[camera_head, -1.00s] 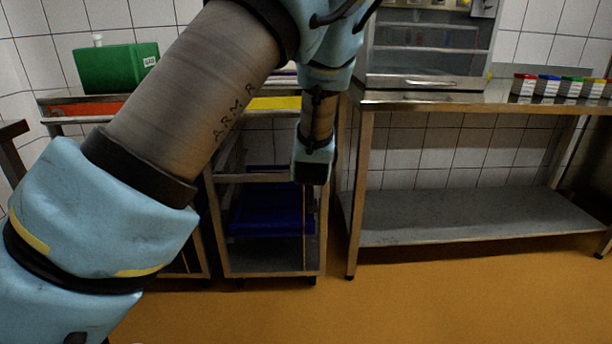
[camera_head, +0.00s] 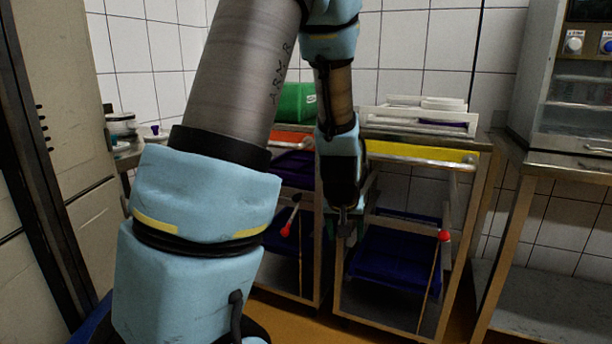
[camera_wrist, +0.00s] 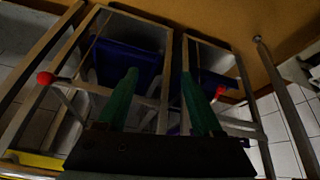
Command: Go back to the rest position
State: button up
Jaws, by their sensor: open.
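My gripper (camera_head: 338,225) hangs pointing down at the end of my arm, in front of two metal trolleys in the head view. In the wrist view my gripper (camera_wrist: 160,92) shows two green fingers spread apart with nothing between them. Beyond the fingers lie the metal frames and dark blue trays of the trolleys.
The right trolley has a yellow front edge (camera_head: 420,152), a blue tray (camera_head: 395,258) and a red-knobbed lever (camera_head: 444,236). The left one has an orange edge (camera_head: 290,138). A green box (camera_head: 297,104) and white moulds (camera_head: 420,112) stand behind. A steel table (camera_head: 560,168) is at right.

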jog(key=s+a+r+n+g+y, duration=0.1)
jog(key=s+a+r+g, duration=0.1)
jog(key=s+a, duration=0.5)
jog(key=s+a+r+g, duration=0.1)
jog(key=s+a, duration=0.4)
jog(key=a, duration=0.4)
notch_tip(320, 180, up, 19)
jog(key=p, duration=1.8)
jog(key=shift+w+p, duration=0.15)
jog(key=shift+p, duration=0.25)
